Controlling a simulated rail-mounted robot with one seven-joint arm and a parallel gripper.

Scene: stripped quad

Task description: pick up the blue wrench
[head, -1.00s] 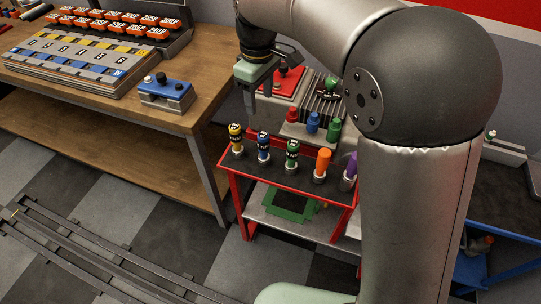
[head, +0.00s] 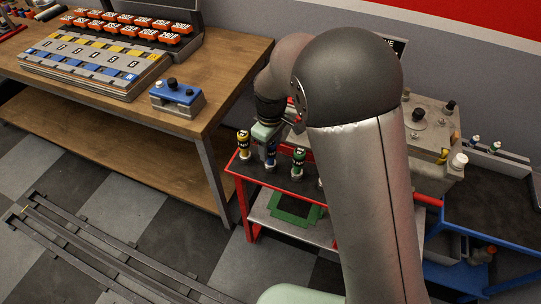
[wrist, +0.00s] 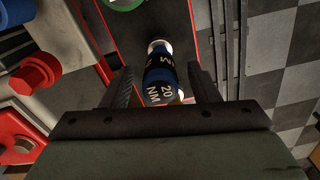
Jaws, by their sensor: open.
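The blue wrench (head: 271,155) stands upright in the red-edged rack between a yellow wrench (head: 243,145) and a green wrench (head: 298,162). In the wrist view the blue wrench (wrist: 160,78) shows a dark band marked "20 NM". My gripper (wrist: 162,88) is open, with one finger on each side of the blue wrench. Neither finger clearly touches it. In the head view my gripper (head: 268,138) is just above the wrench, and my arm partly hides its fingers.
The red-edged cart (head: 237,165) has a lower shelf with a green frame (head: 297,212). A wooden workbench (head: 215,75) is at left, with a blue control box (head: 176,94) near its edge. In the wrist view a red knob (wrist: 35,75) sits left of my gripper.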

